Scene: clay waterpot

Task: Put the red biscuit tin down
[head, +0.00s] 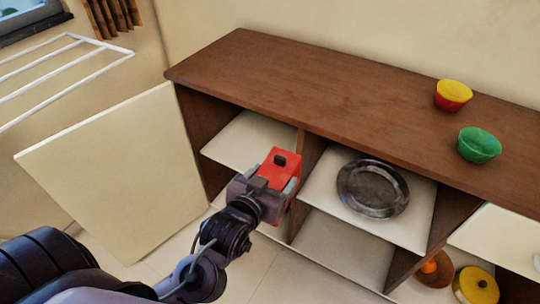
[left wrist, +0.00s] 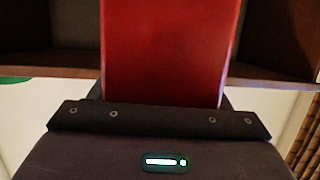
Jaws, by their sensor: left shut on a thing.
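The red biscuit tin (head: 280,168) is a boxy red thing with a dark knob on top. My left gripper (head: 276,183) is shut on it and holds it in front of the wooden cabinet, near the divider between the left and middle compartments. In the left wrist view the tin (left wrist: 170,52) stands out beyond the gripper and fills the upper middle. I cannot tell whether the tin touches a shelf. My right gripper does not show.
The brown cabinet (head: 300,85) has open compartments with white shelves. A metal plate (head: 372,188) lies on the middle shelf. A yellow-red bowl (head: 453,95) and a green bowl (head: 479,145) stand on the top, whose left part is clear. A pale door panel (head: 115,170) stands open at left.

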